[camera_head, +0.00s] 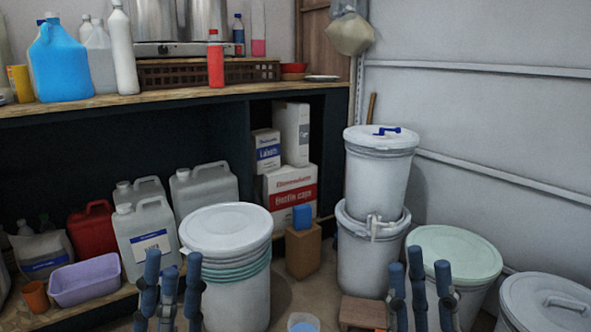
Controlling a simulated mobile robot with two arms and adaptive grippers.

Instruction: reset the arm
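My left gripper (171,266) is at the bottom of the head view, left of centre. Its blue-grey fingers point up and stand apart with nothing between them. It appears in front of the white drum with green bands (240,290); I cannot tell how far apart they are. My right gripper (420,266) is at the bottom right. Its fingers also point up, spread and empty, in front of the drum with a pale green lid (458,250). The lower parts of both arms are cut off by the frame's bottom edge.
Two stacked white drums (378,180) stand by the wall. A grey lidded drum (548,300) is at the lower right. A cardboard box (303,252) bears a blue block (302,216). A shelf (100,102) with bottles runs along the left. A little floor shows between the grippers.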

